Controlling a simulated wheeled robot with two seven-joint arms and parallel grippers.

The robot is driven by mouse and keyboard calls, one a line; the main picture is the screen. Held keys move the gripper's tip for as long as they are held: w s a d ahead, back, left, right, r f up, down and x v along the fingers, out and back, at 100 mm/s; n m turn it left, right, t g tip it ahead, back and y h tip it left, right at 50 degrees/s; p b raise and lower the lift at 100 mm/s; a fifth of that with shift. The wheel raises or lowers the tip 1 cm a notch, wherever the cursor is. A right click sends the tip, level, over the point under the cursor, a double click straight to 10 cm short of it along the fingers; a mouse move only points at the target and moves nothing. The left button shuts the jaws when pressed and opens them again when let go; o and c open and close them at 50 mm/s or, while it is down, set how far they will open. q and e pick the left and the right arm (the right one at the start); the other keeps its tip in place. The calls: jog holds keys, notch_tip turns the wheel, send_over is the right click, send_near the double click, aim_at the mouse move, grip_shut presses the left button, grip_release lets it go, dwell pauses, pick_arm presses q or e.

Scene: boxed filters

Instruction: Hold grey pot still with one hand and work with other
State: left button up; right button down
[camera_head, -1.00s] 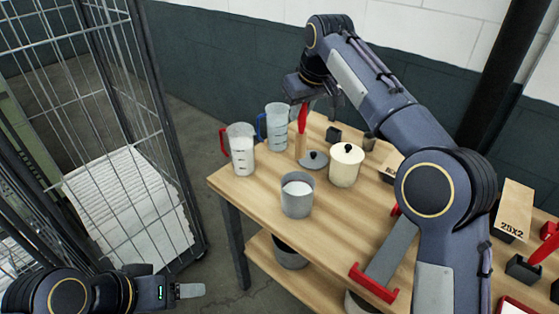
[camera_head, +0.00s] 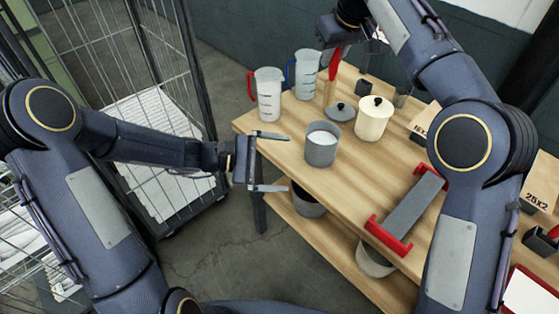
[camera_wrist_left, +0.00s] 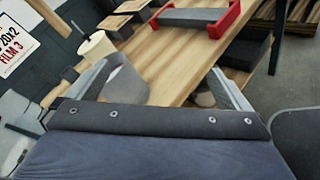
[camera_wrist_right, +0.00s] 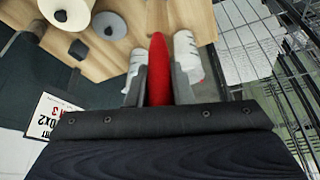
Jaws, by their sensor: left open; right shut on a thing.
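The grey pot (camera_head: 322,147) stands open on the table with white contents inside. My left gripper (camera_head: 272,162) is open, just off the table's left edge, its fingers pointing at the pot but apart from it. In the left wrist view the pot (camera_wrist_left: 125,82) shows beyond the fingers. My right gripper (camera_wrist_right: 158,85) is shut on a red-handled tool (camera_wrist_right: 157,60), which hangs down above the table behind the pot. In the head view its red handle (camera_head: 335,64) shows, with a pale lower part. A grey lid (camera_head: 341,111) with a dark knob lies behind the pot.
A cream lidded pot (camera_head: 373,119) stands right of the grey pot. A red-handled jug (camera_head: 269,96) and a blue-handled jug (camera_head: 306,75) stand at the back left. A grey bar with red ends (camera_head: 405,213) lies front right. A wire cage (camera_head: 120,60) stands left.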

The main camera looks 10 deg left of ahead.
aim_at(308, 152)
pick_arm(q)
jog(key=w+a+f+n+t, duration=0.1)
jog(key=w+f+n+t, duration=0.5)
jog(key=w+f+n, duration=0.3)
jog(key=shift+n, duration=0.6)
jog(key=x, duration=0.7)
jog(key=f+x, duration=0.1)
jog(key=x, duration=0.3)
jog(key=shift+d, duration=0.4)
jog(key=c, duration=1.3)
pick_arm(e)
jog(key=shift+f, duration=0.1)
